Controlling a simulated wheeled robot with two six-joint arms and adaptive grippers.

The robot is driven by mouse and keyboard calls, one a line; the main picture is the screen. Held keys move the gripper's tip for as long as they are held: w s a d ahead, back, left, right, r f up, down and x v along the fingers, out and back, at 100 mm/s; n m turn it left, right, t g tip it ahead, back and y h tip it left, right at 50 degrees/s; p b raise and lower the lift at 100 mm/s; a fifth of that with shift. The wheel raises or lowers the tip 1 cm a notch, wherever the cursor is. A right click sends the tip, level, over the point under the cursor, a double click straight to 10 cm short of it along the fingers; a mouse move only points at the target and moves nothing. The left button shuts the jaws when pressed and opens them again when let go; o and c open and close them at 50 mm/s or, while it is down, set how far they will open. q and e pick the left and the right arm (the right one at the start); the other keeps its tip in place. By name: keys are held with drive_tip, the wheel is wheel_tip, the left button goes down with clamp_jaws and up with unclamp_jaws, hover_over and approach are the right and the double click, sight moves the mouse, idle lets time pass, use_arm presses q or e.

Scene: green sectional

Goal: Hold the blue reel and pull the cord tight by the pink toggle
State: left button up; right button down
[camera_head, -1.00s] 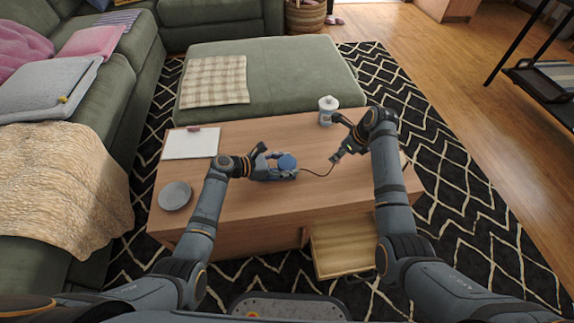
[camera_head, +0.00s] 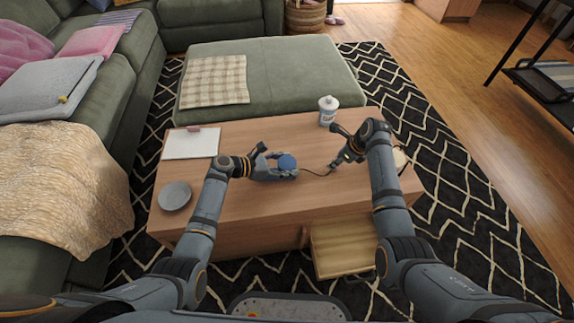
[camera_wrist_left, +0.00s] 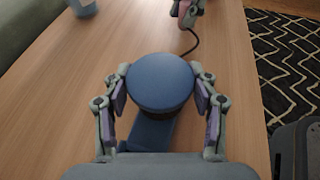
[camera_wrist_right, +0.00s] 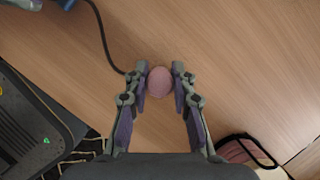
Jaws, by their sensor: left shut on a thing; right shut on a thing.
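The blue reel (camera_head: 287,162) sits on the wooden coffee table (camera_head: 245,205). My left gripper (camera_head: 284,168) is shut around it; the left wrist view shows the reel's round blue top (camera_wrist_left: 160,82) between both fingers. The pink toggle (camera_wrist_right: 160,81) is between the fingertips of my right gripper (camera_wrist_right: 159,80), which is shut on it. In the head view my right gripper (camera_head: 336,163) is right of the reel, low over the table. The dark cord (camera_head: 316,173) runs between reel and toggle and curves with some slack. The toggle is hardly visible in the head view.
A white bottle (camera_head: 328,111) stands at the table's back edge. A white pad (camera_head: 191,144) and a grey plate (camera_head: 175,196) lie on the left. An open drawer (camera_head: 341,246) juts from the front. A round item (camera_head: 400,159) is partly behind my right arm.

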drive_tip(key=shift+f, duration=0.35)
drive_tip(key=c, duration=1)
unclamp_jaws()
drive_tip(key=shift+c, duration=0.2)
drive_tip(key=v, duration=1.2)
use_arm(q)
drive_tip(key=o, duration=1.3)
drive_tip(key=shift+c, duration=0.2)
use_arm(e)
drive_tip(key=shift+f, duration=0.1)
